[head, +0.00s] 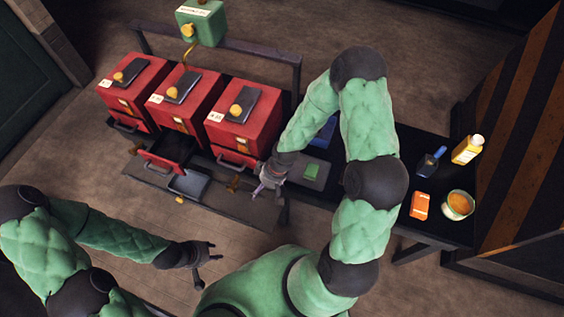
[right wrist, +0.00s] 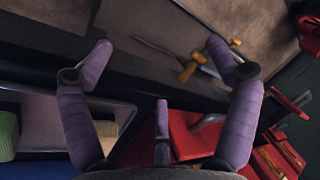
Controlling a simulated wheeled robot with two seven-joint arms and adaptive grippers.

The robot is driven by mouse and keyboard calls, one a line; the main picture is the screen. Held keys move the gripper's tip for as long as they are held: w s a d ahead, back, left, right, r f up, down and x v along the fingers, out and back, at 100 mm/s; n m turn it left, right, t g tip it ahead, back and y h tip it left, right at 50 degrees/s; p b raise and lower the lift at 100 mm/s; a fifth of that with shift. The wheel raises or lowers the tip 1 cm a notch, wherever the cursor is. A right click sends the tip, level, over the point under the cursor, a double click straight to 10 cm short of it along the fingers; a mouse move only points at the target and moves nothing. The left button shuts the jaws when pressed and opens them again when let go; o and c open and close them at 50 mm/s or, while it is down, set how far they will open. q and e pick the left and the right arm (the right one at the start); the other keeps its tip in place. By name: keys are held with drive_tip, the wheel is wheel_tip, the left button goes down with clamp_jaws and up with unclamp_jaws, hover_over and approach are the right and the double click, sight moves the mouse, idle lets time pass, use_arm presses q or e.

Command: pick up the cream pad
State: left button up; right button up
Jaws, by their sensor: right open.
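A cream block (right wrist: 106,137), likely the cream pad, shows in the right wrist view at lower left, partly hidden behind one finger of my right gripper. It lies on a grey tray (right wrist: 42,108) beside a green pad (right wrist: 8,135). In the head view the tray (head: 317,183) and green pad (head: 311,171) show, but I cannot make out the cream pad. My right gripper (head: 262,190) is open and empty, left of the tray; its spread purple fingers (right wrist: 160,48) show in the wrist view. My left gripper (head: 212,266) is open and empty at lower middle, away from the table.
Three red boxes (head: 181,103) stand at the back left, with an open drawer (head: 167,155) in front. A brass-handled piece (right wrist: 190,68) lies near the right fingers. At right are a yellow bottle (head: 467,150), blue brush (head: 430,163), orange block (head: 419,206) and bowl (head: 457,206).

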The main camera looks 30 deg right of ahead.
drive_tip(key=w+d+r+n+h, duration=0.1)
drive_tip(key=d+r, duration=0.2)
drive_tip(key=d, duration=0.1)
drive_tip(key=w+d+r+n, duration=0.2)
drive_tip(key=d+r, duration=0.1)
drive_tip(key=d, duration=0.1)
drive_tip(key=w+d+r+n+h, duration=0.1)
drive_tip(key=w+d+r, duration=0.1)
drive_tip(key=d+r, duration=0.2)
drive_tip(key=shift+w+d+n+h+p, duration=0.15)
drive_tip(key=shift+w+n+h+p, duration=0.15)
drive_tip(key=shift+n, duration=0.1)
drive_tip(key=shift+d+f, duration=0.1)
drive_tip(key=shift+d, duration=0.05)
drive_tip(key=shift+f, duration=0.3)
drive_tip(key=f, duration=0.1)
drive_tip(key=f+b, duration=0.1)
drive_tip(key=f, duration=0.1)
drive_tip(key=f+b, duration=0.1)
drive_tip(key=f, duration=0.1)
drive_tip(key=shift+w+a, duration=0.25)
drive_tip(key=f+b, duration=0.1)
drive_tip(key=f, duration=0.2)
drive_tip(key=a+f+b, duration=0.1)
drive_tip(key=f, duration=0.1)
drive_tip(key=shift+w+b, duration=0.3)
drive_tip(key=shift+b, duration=0.05)
drive_tip(key=shift+r, duration=0.1)
drive_tip(key=c, duration=1.3)
